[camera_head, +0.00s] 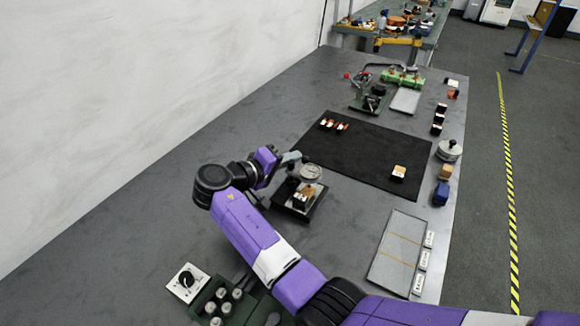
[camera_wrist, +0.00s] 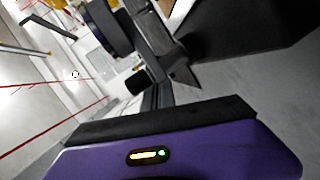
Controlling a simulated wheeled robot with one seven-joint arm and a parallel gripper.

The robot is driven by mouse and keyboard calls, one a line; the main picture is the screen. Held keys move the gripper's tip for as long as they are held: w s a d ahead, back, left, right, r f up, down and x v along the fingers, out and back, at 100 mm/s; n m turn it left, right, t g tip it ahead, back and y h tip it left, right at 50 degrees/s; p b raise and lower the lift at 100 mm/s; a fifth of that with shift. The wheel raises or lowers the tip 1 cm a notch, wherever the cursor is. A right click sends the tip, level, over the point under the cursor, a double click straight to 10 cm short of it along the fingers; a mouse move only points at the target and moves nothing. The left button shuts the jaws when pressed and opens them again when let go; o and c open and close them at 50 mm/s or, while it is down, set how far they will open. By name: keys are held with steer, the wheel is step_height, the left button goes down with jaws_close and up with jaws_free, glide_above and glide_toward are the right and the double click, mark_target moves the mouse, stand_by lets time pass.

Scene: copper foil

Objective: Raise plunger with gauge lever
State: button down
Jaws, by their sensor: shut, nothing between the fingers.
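The dial gauge (camera_head: 311,172) has a round, pale face and stands over a black base plate (camera_head: 291,212) in the head view. A small block with white and copper-coloured parts (camera_head: 304,194) is on the base, under the dial. My gripper (camera_head: 293,158) is shut and empty, just left of and above the dial. I cannot tell whether it touches the gauge's lever; the lever and plunger are too small to make out. In the wrist view, dark gauge or stand parts (camera_wrist: 160,45) show close ahead, beyond my purple gripper body.
A black mat (camera_head: 365,150) lies behind and right of the gauge, with small foil-coloured blocks (camera_head: 334,125) on it. A grey tray (camera_head: 396,250) is at the front right. A knob box (camera_head: 187,283) and a green holder (camera_head: 218,303) are at the front left. The table's left side is clear.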

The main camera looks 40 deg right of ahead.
steer(key=shift+s+d+m+g+b, duration=0.2)
steer(key=shift+m+g+b, duration=0.35)
steer(key=shift+g, duration=0.25)
steer(key=shift+b+v, duration=0.5)
steer(key=shift+v, duration=3.4)
